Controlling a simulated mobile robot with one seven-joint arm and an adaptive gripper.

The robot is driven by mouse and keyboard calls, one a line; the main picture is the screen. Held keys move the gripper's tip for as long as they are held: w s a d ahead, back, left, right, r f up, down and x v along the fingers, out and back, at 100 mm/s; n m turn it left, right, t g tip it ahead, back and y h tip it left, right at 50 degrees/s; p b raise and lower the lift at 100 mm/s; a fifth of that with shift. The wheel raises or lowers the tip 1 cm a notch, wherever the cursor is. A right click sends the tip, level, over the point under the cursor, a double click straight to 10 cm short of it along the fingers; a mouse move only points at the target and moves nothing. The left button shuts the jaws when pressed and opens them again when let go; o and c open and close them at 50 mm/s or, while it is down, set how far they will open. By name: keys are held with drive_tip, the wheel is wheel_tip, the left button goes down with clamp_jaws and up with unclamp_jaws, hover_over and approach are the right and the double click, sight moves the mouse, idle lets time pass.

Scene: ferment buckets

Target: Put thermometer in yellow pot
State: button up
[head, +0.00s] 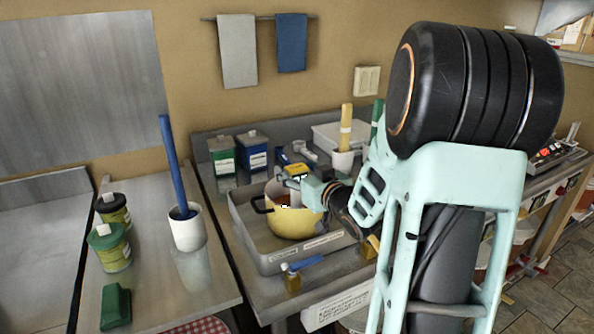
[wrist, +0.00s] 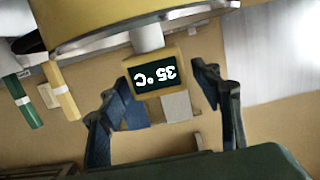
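The thermometer (head: 295,171) has a yellow head and a pale stem. In the head view it stands over the yellow pot (head: 292,222), its stem going down inside the rim. In the wrist view its display (wrist: 155,78) reads 35 °C upside down, and the stem's lower end is hidden behind the pot's wall (wrist: 110,15). My gripper (wrist: 162,88) has its dark fingers spread on either side of the head, with a visible gap at each side. In the head view the fingers are small and partly hidden by my arm.
The pot sits in a grey tray (head: 272,262) on the counter. Green (head: 222,157) and blue (head: 253,153) canisters stand behind. A white cup (head: 187,230) with a blue stick is on the left table.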

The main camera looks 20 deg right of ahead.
drive_tip(key=shift+r, duration=0.1)
drive_tip(key=shift+s+r, duration=0.15)
drive_tip(key=shift+s, duration=0.05)
drive_tip(key=s+r, duration=0.1)
drive_tip(key=s, duration=1)
drive_tip(key=shift+s+d+r, duration=0.2)
drive_tip(key=shift+s+r, duration=0.05)
drive_tip(key=shift+r, duration=0.05)
